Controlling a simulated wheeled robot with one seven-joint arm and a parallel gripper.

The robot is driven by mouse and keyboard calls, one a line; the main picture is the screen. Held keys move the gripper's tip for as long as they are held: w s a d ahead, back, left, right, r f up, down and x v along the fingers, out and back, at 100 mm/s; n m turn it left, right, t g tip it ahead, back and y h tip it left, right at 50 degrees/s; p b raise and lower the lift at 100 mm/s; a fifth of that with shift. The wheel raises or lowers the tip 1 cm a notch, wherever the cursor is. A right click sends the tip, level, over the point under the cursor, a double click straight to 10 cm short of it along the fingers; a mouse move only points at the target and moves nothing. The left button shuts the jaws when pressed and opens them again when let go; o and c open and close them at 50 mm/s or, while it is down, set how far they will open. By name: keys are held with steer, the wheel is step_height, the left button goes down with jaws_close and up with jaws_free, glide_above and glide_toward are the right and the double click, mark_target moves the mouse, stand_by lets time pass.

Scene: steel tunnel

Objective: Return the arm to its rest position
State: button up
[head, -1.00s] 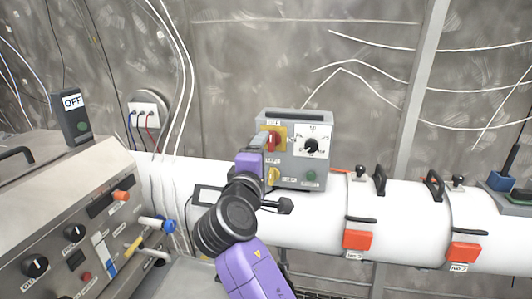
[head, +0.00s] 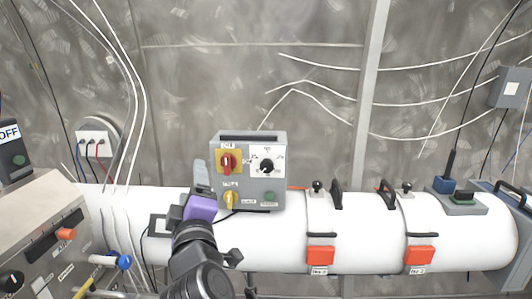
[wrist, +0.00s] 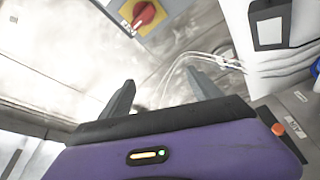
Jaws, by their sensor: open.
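My gripper (head: 201,168) is open and empty in the head view, at the left edge of the grey control box (head: 250,143). Its purple body sits low, in front of the white pipe (head: 283,235). In the wrist view, my gripper's two grey fingers (wrist: 162,90) stand apart with nothing between them. The box's red rotary switch (head: 227,163) on a yellow plate is clear of the fingers, and it also shows at the top of the wrist view (wrist: 144,14). The box also carries a dial (head: 267,165), a yellow knob (head: 230,201) and a green button (head: 269,198).
A slanted console (head: 40,230) with knobs and levers stands at the left. Orange latches (head: 320,253) and black handles (head: 336,194) sit on the pipe to the right. A blue-based device (head: 447,184) is further right. The wall behind carries loose cables.

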steer(key=s+d+f+m+b, duration=0.1)
steer(key=s+d+f+m, duration=0.8)
steer(key=s+d+f, duration=0.95)
steer(key=s+d+f+m+g+h, duration=0.1)
steer(key=s+d+f+m+h, duration=0.1)
steer(key=s+d, duration=0.4)
steer(key=s+d+f+m+g+h+b, duration=0.1)
steer(key=s+d+f, duration=0.3)
steer(key=s, duration=1)
steer(key=s+d+f+m+g+h, duration=0.2)
steer(key=s+d, duration=0.5)
steer(key=s, duration=0.4)
steer(key=shift+d+f+m+h, duration=0.4)
steer(key=shift+f+m, duration=0.3)
steer(key=shift+m, duration=0.4)
